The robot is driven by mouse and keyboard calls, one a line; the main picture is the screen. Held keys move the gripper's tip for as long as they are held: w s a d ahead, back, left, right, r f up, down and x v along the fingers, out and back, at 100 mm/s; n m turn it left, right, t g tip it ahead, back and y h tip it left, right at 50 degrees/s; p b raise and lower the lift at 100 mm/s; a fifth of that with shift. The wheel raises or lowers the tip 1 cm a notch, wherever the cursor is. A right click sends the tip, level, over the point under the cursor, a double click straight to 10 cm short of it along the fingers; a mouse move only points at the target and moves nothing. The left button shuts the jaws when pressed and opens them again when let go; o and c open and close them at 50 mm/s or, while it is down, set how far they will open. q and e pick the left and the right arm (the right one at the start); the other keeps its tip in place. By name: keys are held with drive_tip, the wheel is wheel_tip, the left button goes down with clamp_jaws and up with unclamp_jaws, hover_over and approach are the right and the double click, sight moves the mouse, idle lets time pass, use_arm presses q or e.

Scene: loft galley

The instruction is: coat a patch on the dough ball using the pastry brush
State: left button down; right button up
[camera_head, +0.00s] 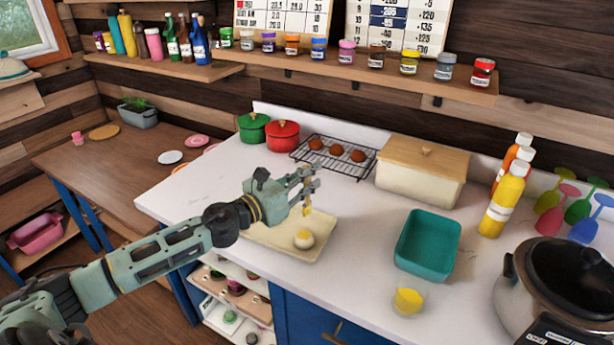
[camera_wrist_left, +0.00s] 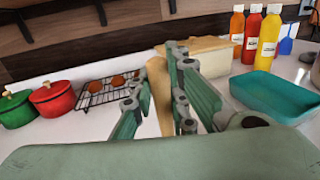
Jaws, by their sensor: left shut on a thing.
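The dough ball (camera_head: 303,242) is pale and round, with a yellow patch on its upper side. It sits on a cream tray (camera_head: 270,240) on the white counter. My left gripper (camera_head: 307,186) is above the tray, shut on the pastry brush (camera_head: 307,209). The brush points down over the dough ball, its lower end just above or near the ball's top; I cannot tell whether they touch. In the left wrist view the tan brush handle (camera_wrist_left: 159,95) stands between the fingers, and the dough ball is hidden. My right gripper is out of view.
A glass of yellow liquid (camera_head: 408,299) stands near the counter's front edge, beside a teal bin (camera_head: 428,243). A cream bread box (camera_head: 422,178), a cooling rack (camera_head: 350,168) and red (camera_head: 282,135) and green (camera_head: 253,128) pots stand behind. A black-lidded cooker (camera_head: 560,270) is at right.

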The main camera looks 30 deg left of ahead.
use_arm(q)
drive_tip(key=shift+r+p, duration=0.85)
drive_tip(key=shift+r, duration=0.45)
